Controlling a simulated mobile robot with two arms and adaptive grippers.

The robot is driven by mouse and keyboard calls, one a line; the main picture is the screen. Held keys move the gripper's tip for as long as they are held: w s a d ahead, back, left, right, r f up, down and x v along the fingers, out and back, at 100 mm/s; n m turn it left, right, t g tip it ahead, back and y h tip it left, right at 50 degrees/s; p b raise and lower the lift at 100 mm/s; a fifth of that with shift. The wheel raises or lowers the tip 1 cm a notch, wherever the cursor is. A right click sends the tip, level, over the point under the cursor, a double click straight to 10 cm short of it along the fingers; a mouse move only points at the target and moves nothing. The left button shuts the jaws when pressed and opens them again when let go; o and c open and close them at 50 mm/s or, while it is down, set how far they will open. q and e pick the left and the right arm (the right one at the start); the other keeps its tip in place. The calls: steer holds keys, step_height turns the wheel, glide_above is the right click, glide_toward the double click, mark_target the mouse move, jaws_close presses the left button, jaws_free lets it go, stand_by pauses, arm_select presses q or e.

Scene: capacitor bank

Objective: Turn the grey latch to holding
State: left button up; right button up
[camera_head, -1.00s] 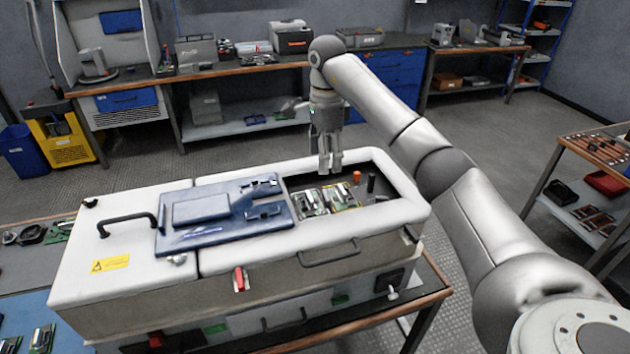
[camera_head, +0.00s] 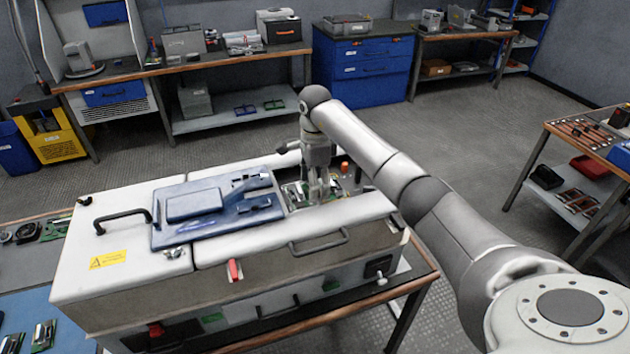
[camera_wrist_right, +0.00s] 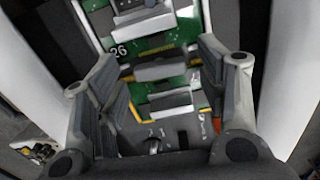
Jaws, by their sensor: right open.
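My right gripper (camera_head: 318,198) points down into the open bay of the white capacitor bank case (camera_head: 130,255). In the right wrist view its two fingers (camera_wrist_right: 165,75) are spread, with a green circuit board (camera_wrist_right: 190,50) and a dark grey bar (camera_wrist_right: 165,67) below and between them. I cannot tell whether the fingers touch anything. Nearer the palm is a grey plate (camera_wrist_right: 180,135) with a small round piece and orange marks, partly hidden by the gripper. I cannot tell for sure which part is the grey latch. My left gripper is out of view.
A blue panel (camera_head: 205,210) lies on the case beside the bay. The bay's white rim stands close around the gripper. A black handle (camera_head: 122,219) and a red latch (camera_head: 234,269) are on the case.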

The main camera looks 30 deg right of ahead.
steer(key=c, duration=1)
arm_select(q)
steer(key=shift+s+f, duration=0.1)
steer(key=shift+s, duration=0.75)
